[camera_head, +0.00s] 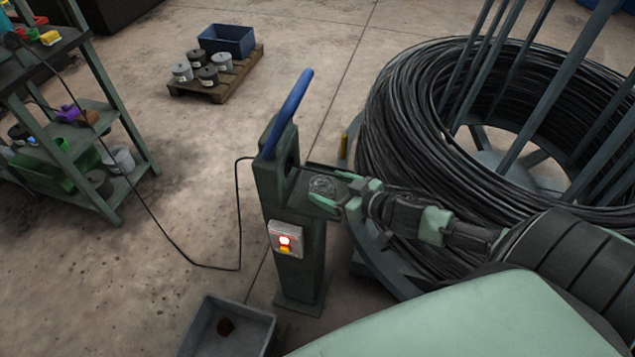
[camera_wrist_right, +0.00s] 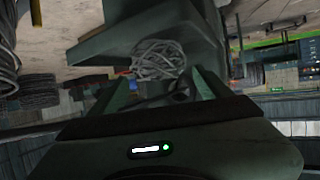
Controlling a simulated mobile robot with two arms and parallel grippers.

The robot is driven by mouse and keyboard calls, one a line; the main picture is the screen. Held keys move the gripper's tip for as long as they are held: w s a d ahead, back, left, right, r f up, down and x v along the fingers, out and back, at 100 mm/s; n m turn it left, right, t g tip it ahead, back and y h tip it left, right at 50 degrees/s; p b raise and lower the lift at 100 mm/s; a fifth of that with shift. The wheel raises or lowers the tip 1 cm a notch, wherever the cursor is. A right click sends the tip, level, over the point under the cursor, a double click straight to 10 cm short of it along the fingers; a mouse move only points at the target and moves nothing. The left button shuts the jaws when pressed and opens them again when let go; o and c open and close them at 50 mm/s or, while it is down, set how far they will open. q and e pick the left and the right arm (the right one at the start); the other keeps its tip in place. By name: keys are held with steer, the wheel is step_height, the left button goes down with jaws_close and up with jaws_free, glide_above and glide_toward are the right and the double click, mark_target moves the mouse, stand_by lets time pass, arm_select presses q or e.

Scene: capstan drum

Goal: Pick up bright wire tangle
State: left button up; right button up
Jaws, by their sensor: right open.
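The bright wire tangle (camera_head: 322,185) is a small loose ball of pale grey wire. It sits on the small shelf of the green machine post (camera_head: 299,255). My right gripper (camera_head: 342,200) is open, with its fingers at the shelf's right side, close to the tangle. In the right wrist view the tangle (camera_wrist_right: 159,60) lies just ahead, between and slightly beyond the open fingers of my right gripper (camera_wrist_right: 168,82). I cannot tell whether a finger touches it. My left gripper is not in view.
A big coil of dark wire (camera_head: 400,125) on a drum stands right of the post. The post has a blue handle (camera_head: 290,110) and a lit red button (camera_head: 285,241). A grey bin (camera_head: 262,318) stands at its foot. Shelving (camera_head: 130,165) is at left, a pallet (camera_head: 228,88) behind.

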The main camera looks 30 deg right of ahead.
mark_target(322, 182)
steer(key=shift+w, duration=0.3)
steer(key=x, duration=0.3)
steer(key=p+x, duration=0.1)
steer(key=shift+w+a+r, duration=0.1)
steer(key=shift+w+r, duration=0.15)
steer(key=shift+r, duration=0.05)
steer(key=shift+w+a+f, duration=0.1)
steer(key=shift+w+f, duration=0.15)
steer(key=shift+w, duration=0.1)
steer(key=shift+c, duration=1.2)
steer(key=c, duration=1.2)
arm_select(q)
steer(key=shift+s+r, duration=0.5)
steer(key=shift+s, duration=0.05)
arm_select(e)
steer(key=shift+c, duration=0.2)
steer(key=shift+r, duration=0.1)
